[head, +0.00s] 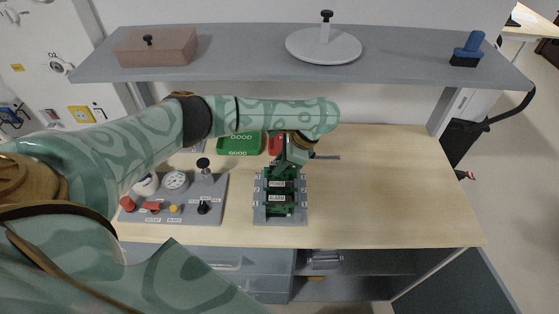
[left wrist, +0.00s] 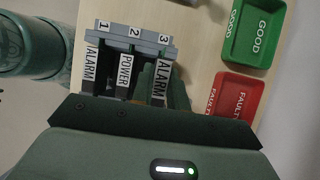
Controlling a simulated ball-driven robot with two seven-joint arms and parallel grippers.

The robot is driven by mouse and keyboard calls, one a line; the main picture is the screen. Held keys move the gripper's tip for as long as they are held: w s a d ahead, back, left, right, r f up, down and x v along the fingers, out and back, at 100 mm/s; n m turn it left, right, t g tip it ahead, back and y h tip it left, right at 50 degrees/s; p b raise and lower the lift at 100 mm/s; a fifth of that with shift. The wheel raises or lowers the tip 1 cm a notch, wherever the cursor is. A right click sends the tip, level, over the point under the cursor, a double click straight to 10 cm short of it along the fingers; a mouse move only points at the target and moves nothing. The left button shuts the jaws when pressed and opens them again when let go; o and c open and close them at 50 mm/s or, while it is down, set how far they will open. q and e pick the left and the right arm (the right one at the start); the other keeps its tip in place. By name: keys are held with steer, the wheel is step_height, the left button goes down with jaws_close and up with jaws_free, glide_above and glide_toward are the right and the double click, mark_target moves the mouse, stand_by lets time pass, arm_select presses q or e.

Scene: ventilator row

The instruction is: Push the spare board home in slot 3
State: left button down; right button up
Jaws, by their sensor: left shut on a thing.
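The grey rack (head: 262,213) stands on the bench; in the left wrist view its end (left wrist: 137,35) shows slots 1, 2 and 3. An ALARM board (left wrist: 91,62) is in slot 1 and a POWER board (left wrist: 125,72) in slot 2. The spare board (left wrist: 160,80), also labelled ALARM, is lined up with slot 3; its label shows larger and nearer than the others. How deep it sits is hidden. My left gripper (head: 291,163) is shut on it at the rack's far end. My right gripper is not in view.
A green GOOD tray (head: 240,153) and a red FAULTY tray (left wrist: 238,97) lie behind the rack. A grey control panel (head: 210,213) with gauge and knobs stands left. A grey shelf (head: 240,45) overhangs the back. The bench's right side (head: 390,195) is clear.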

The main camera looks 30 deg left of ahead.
arm_select(q)
steer(key=shift+f, duration=0.2)
stand_by(0.4)
steer(key=shift+f, duration=0.65)
steer(key=shift+f+b, duration=0.3)
steer(key=shift+f, duration=0.5)
stand_by(0.8)
stand_by(0.3)
steer(key=c, duration=1.3)
jaws_free()
step_height(320, 180, up, 7)
steer(key=p, duration=0.9)
